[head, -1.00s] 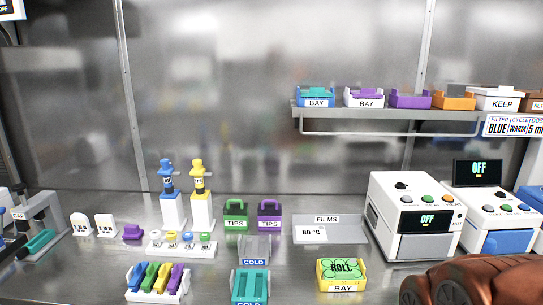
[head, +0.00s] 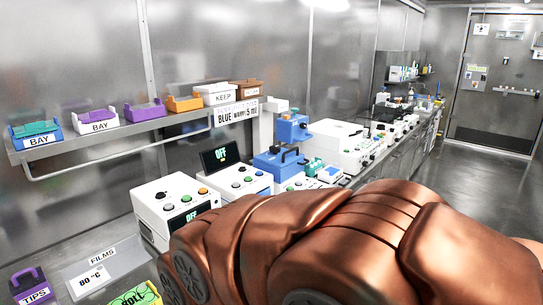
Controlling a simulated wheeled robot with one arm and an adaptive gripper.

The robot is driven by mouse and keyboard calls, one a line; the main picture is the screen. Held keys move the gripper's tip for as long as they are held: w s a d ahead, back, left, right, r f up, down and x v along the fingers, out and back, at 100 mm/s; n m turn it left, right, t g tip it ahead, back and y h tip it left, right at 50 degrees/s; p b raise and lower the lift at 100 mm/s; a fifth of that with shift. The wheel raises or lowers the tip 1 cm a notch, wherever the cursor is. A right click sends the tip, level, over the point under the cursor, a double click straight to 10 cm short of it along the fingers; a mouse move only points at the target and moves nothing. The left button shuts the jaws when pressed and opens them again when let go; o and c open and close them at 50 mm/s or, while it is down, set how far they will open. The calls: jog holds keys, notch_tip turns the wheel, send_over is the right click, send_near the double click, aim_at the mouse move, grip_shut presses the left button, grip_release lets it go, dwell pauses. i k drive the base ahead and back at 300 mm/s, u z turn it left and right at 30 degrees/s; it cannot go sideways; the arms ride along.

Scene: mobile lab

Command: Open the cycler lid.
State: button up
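Several white bench machines stand along the counter, and I cannot tell for sure which is the cycler. One white machine (head: 174,209) has a dark screen reading OFF and coloured buttons. Beside it is another white machine (head: 236,183) with a separate OFF screen (head: 221,155) behind it. Further right is a blue unit with a black handle (head: 279,162), with a blue device (head: 292,128) behind it. My copper arm fills the lower foreground and hides part of the counter. My gripper is not in view.
A shelf (head: 110,148) on the left holds several coloured bays and a white KEEP box (head: 215,94). A purple TIPS rack (head: 31,286) and FILMS plate (head: 104,268) lie at lower left. The floor (head: 480,175) is clear towards the door (head: 497,95).

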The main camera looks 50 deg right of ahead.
aim_at(287, 164)
jog(key=z, duration=2)
jog(key=k, duration=0.6)
jog(key=z, duration=0.7)
jog(key=i, duration=0.9)
jog(key=u, duration=0.45)
jog(key=i, duration=1.15)
jog(key=u, duration=1.45)
jog(key=i, duration=0.6)
jog(key=u, duration=0.55)
